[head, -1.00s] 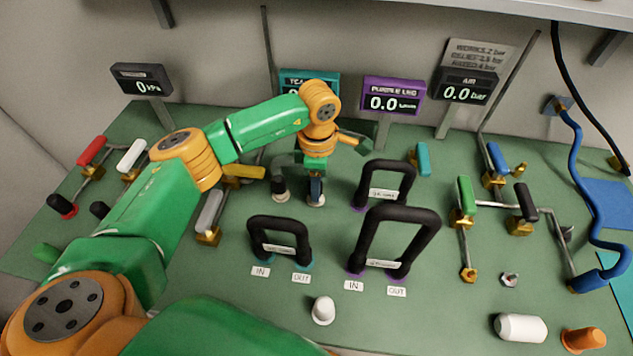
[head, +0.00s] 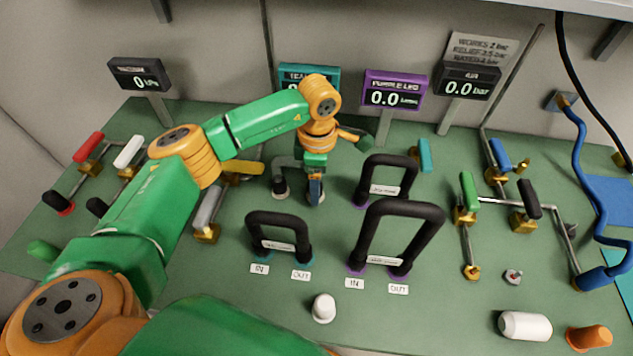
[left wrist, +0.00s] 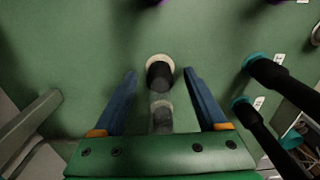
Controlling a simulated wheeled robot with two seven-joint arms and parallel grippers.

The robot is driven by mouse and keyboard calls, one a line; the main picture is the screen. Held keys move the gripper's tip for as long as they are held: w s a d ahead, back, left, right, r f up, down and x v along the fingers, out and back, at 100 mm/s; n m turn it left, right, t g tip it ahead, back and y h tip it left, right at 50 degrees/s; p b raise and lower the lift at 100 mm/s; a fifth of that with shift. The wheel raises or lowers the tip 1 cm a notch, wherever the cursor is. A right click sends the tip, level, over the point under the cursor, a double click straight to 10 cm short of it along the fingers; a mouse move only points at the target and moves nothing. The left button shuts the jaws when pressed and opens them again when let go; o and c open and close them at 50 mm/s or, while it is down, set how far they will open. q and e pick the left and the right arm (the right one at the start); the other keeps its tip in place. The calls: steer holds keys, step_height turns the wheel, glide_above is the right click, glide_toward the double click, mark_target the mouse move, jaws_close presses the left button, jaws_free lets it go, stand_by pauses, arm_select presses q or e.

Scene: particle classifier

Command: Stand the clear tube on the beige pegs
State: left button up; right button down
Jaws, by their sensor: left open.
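The clear tube (head: 285,161) is a greyish see-through arch with black ends. In the head view its left end sits at a beige peg (head: 280,196). Its right end is largely hidden by my left gripper (head: 316,196), which points straight down at the right beige peg. In the left wrist view, a black end of the tube (left wrist: 160,75) stands at a beige ring (left wrist: 160,61). A greyish part lies nearer the camera. My left gripper's two blue fingers (left wrist: 160,85) are apart, one on each side of the tube. My right gripper is not in view.
A black arch on teal pegs (head: 278,222) stands in front. Two black arches on purple pegs (head: 399,212) (head: 387,161) stand to the right. A white cap (head: 323,308) stands near the front. Valves with coloured handles line both sides. Display panels (head: 394,92) stand behind.

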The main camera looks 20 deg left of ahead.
arm_select(q)
step_height(320, 180, up, 6)
steer(key=shift+r+b, duration=0.2)
steer(key=shift+b, duration=0.25)
